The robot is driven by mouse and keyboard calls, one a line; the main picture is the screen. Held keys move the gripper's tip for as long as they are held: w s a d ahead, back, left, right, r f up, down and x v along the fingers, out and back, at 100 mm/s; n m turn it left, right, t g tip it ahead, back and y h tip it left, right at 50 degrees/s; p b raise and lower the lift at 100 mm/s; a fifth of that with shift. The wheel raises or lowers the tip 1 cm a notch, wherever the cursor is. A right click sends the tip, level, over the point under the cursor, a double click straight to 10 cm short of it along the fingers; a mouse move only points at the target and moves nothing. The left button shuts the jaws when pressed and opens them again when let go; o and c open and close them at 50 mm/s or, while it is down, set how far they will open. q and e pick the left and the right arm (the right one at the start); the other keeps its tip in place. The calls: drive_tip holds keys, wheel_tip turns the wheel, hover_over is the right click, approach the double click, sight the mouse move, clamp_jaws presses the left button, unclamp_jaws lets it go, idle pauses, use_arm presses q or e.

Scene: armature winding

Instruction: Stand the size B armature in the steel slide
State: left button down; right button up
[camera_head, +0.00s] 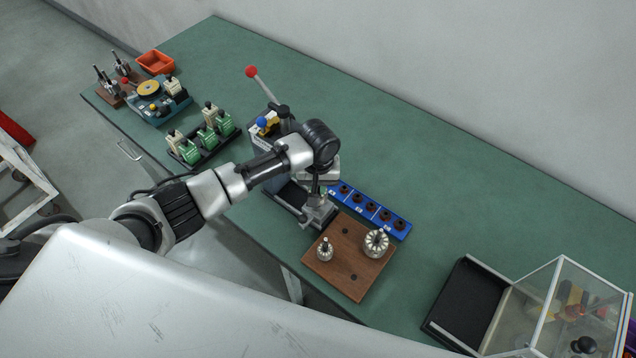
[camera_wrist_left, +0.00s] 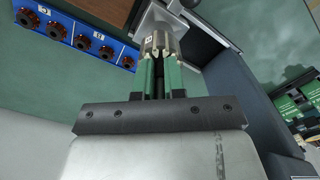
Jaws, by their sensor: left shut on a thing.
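My left gripper (camera_head: 316,192) reaches down in front of the press, over its steel slide (camera_head: 322,213). In the left wrist view the gripper (camera_wrist_left: 160,72) is shut on a grooved steel armature (camera_wrist_left: 155,43). A small label shows on the armature, too small to read surely. The steel slide (camera_wrist_left: 160,16) lies right at the armature's far end; I cannot tell whether it is seated there or just above. The wrist and fingers hide the armature in the head view. My right gripper is not in view.
A wooden board (camera_head: 333,276) holds a small armature (camera_head: 325,250) and a large one (camera_head: 376,243). A blue rack (camera_head: 372,208) of dark rings lies behind it. The press lever (camera_head: 262,86) stands up. A clear-walled box (camera_head: 560,300) is at right. The table's back is clear.

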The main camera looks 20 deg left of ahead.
use_arm(q)
drive_tip(key=shift+f+b, duration=0.5)
drive_tip(key=shift+f, duration=0.5)
drive_tip(key=c, duration=1.1)
unclamp_jaws()
drive_tip(key=shift+r, duration=0.1)
wheel_tip(320, 180, up, 4)
drive_tip(key=p, duration=0.5)
drive_tip(key=shift+r, duration=0.2)
